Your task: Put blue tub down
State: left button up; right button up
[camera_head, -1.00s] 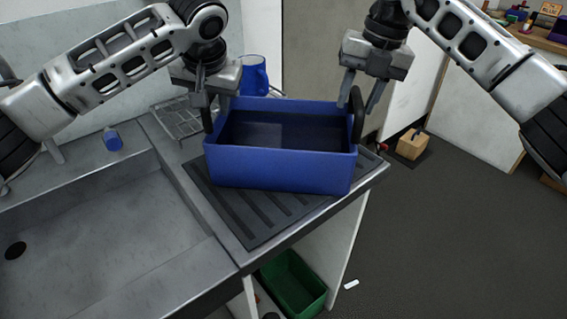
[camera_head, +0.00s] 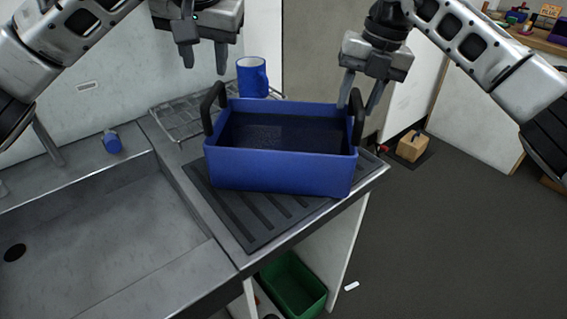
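The blue tub (camera_head: 281,170) stands level on the dark ribbed mat (camera_head: 243,224) at the right end of the counter. It has a black handle at each end, and its inside looks dark. My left gripper (camera_head: 204,62) is open and empty, above and behind the tub's left handle (camera_head: 212,107), clear of it. My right gripper (camera_head: 362,104) is at the right handle (camera_head: 357,116), its fingers apart on either side of the handle's top. I cannot tell whether they touch the handle.
A blue mug (camera_head: 252,78) and a wire rack (camera_head: 178,119) are behind the tub. A sink (camera_head: 110,235) lies to the left, with a small blue item (camera_head: 112,142) on its back ledge. A green bin (camera_head: 293,284) is below the counter. A wooden block (camera_head: 412,147) lies right, on the floor.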

notch_tip(320, 180, up, 12)
jog(key=d, duration=0.2)
jog(key=shift+d+f, duration=0.15)
jog(key=shift+s, duration=0.1)
